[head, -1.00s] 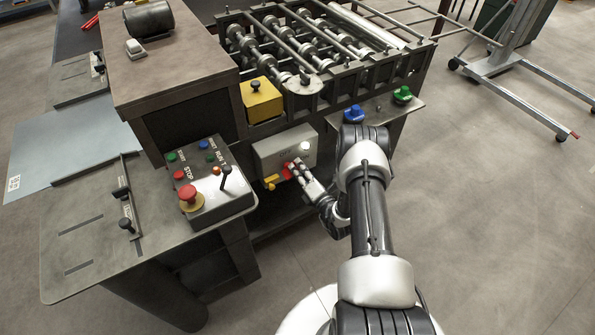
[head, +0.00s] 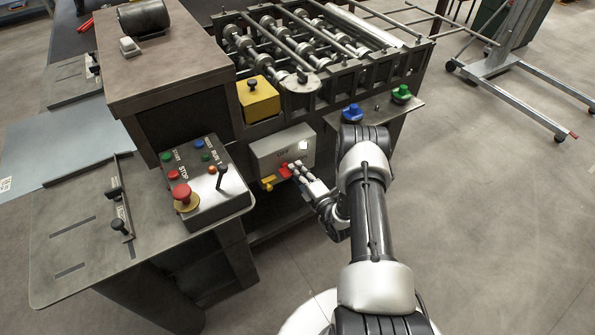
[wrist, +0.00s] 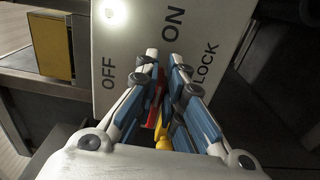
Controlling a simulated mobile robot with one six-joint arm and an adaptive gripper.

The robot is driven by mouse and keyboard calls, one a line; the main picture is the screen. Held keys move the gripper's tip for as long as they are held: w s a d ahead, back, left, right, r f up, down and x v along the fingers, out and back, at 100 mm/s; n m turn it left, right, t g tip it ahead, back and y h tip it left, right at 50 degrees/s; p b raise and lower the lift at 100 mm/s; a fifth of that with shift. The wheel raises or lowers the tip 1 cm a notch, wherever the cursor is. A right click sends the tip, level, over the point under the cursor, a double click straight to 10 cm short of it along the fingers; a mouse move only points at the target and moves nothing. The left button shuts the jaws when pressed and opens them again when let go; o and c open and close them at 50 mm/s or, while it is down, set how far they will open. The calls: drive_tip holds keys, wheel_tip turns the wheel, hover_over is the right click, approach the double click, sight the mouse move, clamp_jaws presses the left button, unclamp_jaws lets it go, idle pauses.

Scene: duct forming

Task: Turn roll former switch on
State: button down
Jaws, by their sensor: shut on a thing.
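The roll former switch is on a light grey box (head: 268,151) low on the front of the machine. In the wrist view the box face (wrist: 135,30) reads OFF, ON and LOCK, with a bright white lamp at its upper left. My gripper (head: 296,166) reaches the box from the right. In the wrist view my gripper (wrist: 166,62) has its fingers shut around a red switch handle (wrist: 157,108), mostly hidden between them. The red handle also shows in the head view (head: 285,172). A yellow part (wrist: 161,141) sits below it. The handle's exact setting cannot be told.
A control box with a red stop button (head: 185,195) and a black lever stands on the table at left. A yellow block (head: 258,100), a blue knob (head: 352,112) and a green knob (head: 402,93) are above the switch. The floor at right is clear up to a wheeled stand.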

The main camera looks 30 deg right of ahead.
drive_tip(key=c, duration=1.7)
unclamp_jaws()
drive_tip(key=s, duration=1.2)
drive_tip(key=shift+d, duration=0.2)
